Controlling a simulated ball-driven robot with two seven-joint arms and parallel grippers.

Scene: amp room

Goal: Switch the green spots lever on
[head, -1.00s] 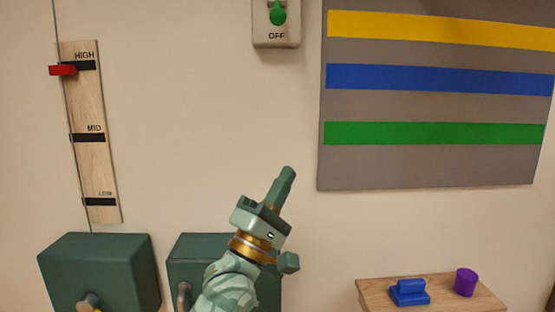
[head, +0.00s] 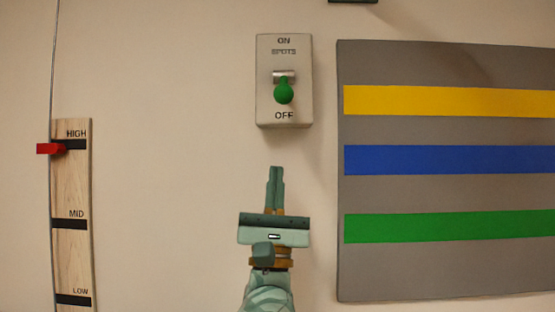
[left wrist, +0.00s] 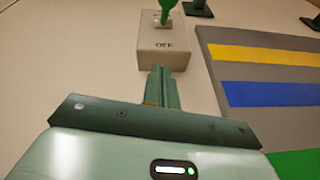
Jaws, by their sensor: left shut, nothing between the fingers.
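The green spots lever (head: 284,93) is on a pale switch box (head: 296,108) on the wall, marked ON at the top, SPOTS below that and OFF at the bottom. Its green knob hangs down, just above the OFF mark. My left gripper (head: 275,170) is shut and empty, pointing up, below the box and apart from it in the head view. In the left wrist view the shut fingers (left wrist: 162,70) point at the lower part of the box, and the green lever (left wrist: 166,6) is cut by the top edge. My right gripper is not in view.
A grey board (head: 440,270) with yellow, blue and green stripes is right of the box. At the left is a wooden scale (head: 72,185) marked HIGH, MID and LOW, with a red marker (head: 50,149) at HIGH.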

